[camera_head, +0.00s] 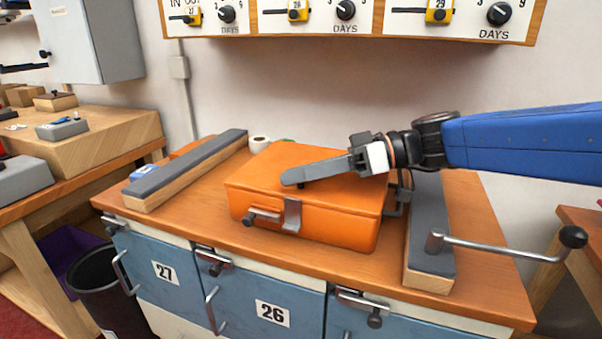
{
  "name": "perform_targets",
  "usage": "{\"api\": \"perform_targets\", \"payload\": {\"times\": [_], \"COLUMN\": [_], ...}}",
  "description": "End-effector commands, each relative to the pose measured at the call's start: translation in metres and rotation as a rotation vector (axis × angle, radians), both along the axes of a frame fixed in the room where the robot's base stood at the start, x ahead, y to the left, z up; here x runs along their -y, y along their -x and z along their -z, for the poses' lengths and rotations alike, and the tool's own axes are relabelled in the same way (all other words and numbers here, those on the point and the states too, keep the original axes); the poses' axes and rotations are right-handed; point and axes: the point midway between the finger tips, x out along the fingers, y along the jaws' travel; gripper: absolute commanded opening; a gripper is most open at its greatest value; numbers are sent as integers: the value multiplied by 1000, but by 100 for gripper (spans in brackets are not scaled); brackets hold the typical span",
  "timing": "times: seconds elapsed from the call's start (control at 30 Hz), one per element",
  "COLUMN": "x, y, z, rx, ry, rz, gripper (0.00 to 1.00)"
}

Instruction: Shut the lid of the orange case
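The orange case (330,227) sits on the wooden bench top, with its lid (275,163) lying down flat over the body. Only a thin seam shows along the front, and I see no clear gap there. A grey metal latch (291,214) and a dark handle (262,215) are on the front face. My gripper (298,180) reaches in from the right, low over the lid, its grey finger pointing left. The fingertip looks at or very near the lid's top; I cannot tell if it touches. The fingers overlap in this view, and the case's rear edge is partly hidden.
A grey-topped wooden bar (190,168) lies left of the case, and another (430,235) lies to the right, partly behind my arm. A lever with a black knob (573,237) sticks out at the right. A white roll (259,144) stands behind.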

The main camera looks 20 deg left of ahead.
Motion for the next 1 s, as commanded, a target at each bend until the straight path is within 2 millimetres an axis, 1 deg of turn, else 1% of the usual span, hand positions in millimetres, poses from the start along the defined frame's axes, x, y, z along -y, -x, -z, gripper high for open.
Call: {"api": "perform_targets", "payload": {"times": [0.03, 0.17, 1.0], "x": [1, 9, 125], "y": [-1, -6, -56], "z": [10, 7, -36], "rx": [-7, -6, 1], "ry": [17, 16, 1], "rz": [1, 4, 4], "gripper": [41, 41, 41]}}
